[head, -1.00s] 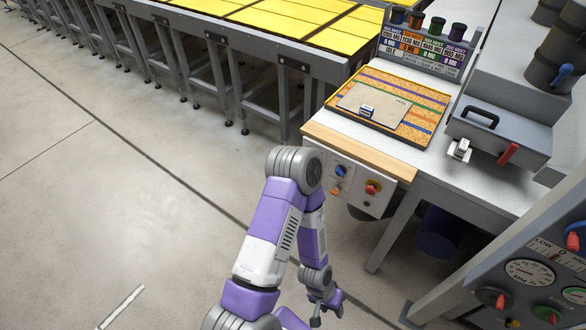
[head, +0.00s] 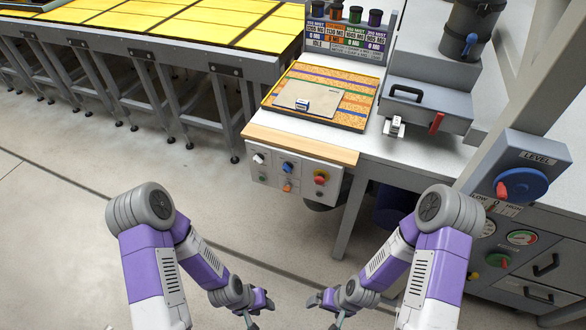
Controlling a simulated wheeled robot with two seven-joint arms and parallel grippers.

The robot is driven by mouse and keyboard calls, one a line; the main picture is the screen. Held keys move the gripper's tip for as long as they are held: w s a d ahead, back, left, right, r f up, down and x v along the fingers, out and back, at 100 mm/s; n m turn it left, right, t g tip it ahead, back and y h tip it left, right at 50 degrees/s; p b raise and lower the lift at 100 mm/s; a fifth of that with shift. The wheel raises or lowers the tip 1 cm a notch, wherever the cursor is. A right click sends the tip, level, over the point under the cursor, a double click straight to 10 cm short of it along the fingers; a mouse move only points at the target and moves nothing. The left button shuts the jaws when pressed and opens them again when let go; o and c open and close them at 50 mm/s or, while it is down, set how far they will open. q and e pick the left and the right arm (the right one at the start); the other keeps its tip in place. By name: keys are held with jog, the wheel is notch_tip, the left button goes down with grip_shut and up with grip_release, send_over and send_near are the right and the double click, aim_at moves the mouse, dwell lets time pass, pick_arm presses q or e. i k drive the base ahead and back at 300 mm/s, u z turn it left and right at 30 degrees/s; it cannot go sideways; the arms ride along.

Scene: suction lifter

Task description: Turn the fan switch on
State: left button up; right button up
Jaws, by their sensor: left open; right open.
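A grey control panel (head: 273,171) hangs on the front of the workbench, below its wooden edge. My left gripper (head: 262,312) is open and empty, low in front of the bench and below the panel. My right gripper (head: 325,312) is open and empty just to its right. Both are apart from the panel.
The workbench top (head: 380,148) bears a striped board (head: 350,115) with a grey plate and a grey handled box (head: 430,105). A cabinet with a blue level wheel (head: 522,186) and gauges stands at right. A yellow-topped table (head: 185,47) is behind left. Floor before the bench is clear.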

aim_at(288, 166)
jog(key=z, duration=0.1)
jog(key=k, duration=1.05)
jog(key=u, duration=1.2)
jog(key=i, duration=1.55)
jog(key=z, duration=0.75)
